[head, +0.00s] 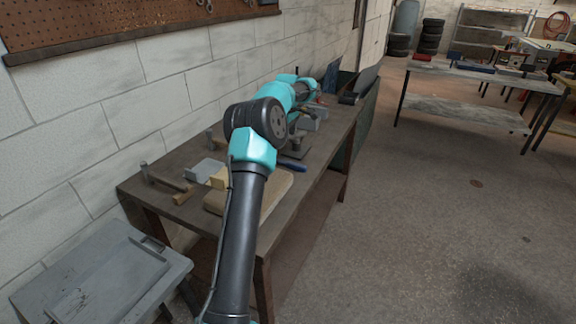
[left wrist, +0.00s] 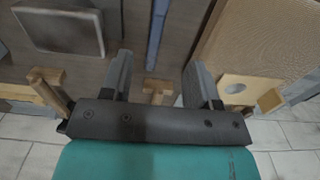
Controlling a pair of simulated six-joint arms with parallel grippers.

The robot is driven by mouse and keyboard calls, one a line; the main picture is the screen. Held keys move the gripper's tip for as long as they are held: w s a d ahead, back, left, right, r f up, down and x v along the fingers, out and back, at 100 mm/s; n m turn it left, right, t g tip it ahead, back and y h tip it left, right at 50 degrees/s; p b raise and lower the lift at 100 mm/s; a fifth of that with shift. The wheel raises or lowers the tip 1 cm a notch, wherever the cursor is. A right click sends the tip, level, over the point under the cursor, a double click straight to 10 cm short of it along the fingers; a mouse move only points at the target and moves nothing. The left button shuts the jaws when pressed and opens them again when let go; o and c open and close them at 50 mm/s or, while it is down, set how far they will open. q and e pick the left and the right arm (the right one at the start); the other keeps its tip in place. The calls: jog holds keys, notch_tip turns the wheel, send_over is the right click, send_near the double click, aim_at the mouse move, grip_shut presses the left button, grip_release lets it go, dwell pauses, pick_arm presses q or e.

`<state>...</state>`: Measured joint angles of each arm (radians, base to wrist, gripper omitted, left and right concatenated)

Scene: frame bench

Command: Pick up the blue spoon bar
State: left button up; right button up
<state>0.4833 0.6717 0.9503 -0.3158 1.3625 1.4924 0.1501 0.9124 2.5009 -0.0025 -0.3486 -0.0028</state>
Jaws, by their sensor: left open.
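A thin blue bar (left wrist: 157,32), which looks like the blue spoon bar, lies lengthwise on the dark bench top in the left wrist view, running out at the top edge. A short blue bar (head: 292,165) also shows near the bench's front edge in the head view; I cannot tell for sure that it is the same piece. My left gripper (left wrist: 159,72) is open in the left wrist view, with the bar's near end ahead of the gap between its fingers and nothing held. In the head view my left arm hides the fingers. My right gripper is not in view.
The workbench (head: 150,188) stands along a white block wall. A tan board (head: 275,190) lies under my arm, and a hammer (head: 165,182) is at the near end. In the left wrist view a grey block (left wrist: 62,22) and a holed wooden block (left wrist: 238,88) flank the gripper.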

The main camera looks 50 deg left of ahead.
aim_at(288, 161)
pick_arm(q)
notch_tip(288, 161, down, 8)
jog(key=shift+f, duration=0.2)
dwell(0.3)
jog(key=shift+f, duration=2.6)
jog(key=shift+c, duration=0.3)
grip_shut()
